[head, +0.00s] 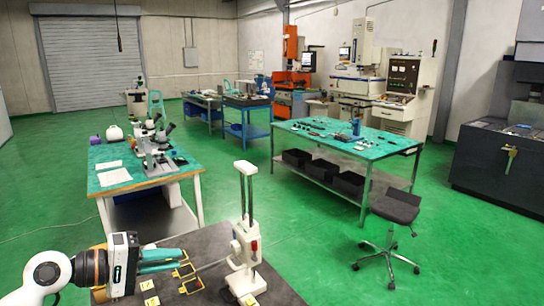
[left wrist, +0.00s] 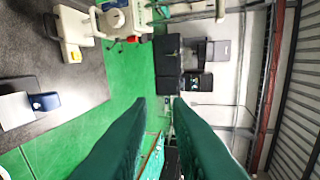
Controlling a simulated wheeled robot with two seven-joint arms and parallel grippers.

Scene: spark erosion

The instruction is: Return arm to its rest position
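My left arm comes in from the lower left in the head view. Its gripper (head: 178,260) has teal fingers pointing right, above the dark grey table (head: 215,245) at the front. In the left wrist view the two green fingers (left wrist: 159,100) stand apart with nothing held between them. My right arm and gripper are not in view.
A white column stand (head: 246,240) rises from the dark table, right of my left gripper. Yellow square frames (head: 187,271) lie near the fingers. A teal-topped bench with microscopes (head: 155,145) stands behind. Green floor (head: 310,240) is clear around a stool (head: 395,208).

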